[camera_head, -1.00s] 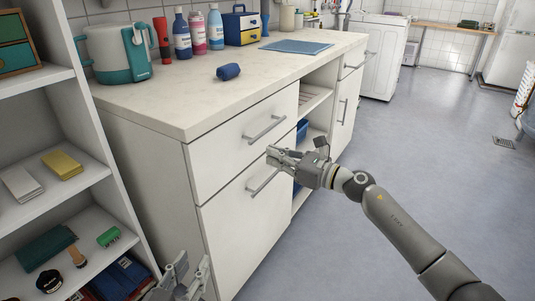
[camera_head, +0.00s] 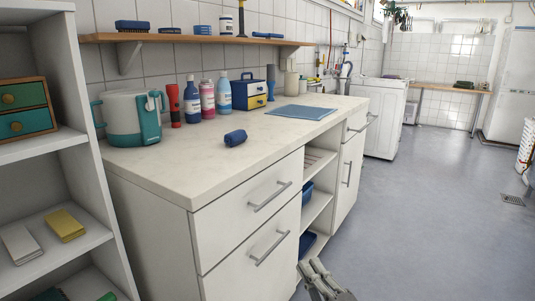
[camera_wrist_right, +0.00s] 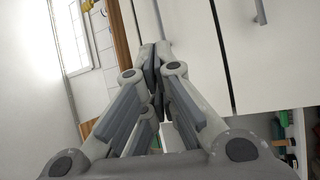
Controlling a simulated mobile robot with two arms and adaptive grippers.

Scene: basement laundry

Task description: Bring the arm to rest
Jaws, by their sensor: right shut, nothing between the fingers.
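My right gripper (camera_head: 316,266) shows at the bottom edge of the head view, in front of the cabinet's open shelves and low beside the drawer fronts. It is shut and empty. In the right wrist view its fingertips (camera_wrist_right: 155,52) meet, with nothing between them. Most of my right arm is out of the head view. My left gripper is not in view.
The white cabinet (camera_head: 245,212) stands close on the left, its counter holding a blue roll (camera_head: 235,138), bottles (camera_head: 192,101) and a teal-and-white container (camera_head: 133,120). A white shelf unit (camera_head: 92,200) is at far left. The floor (camera_head: 430,210) to the right is clear.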

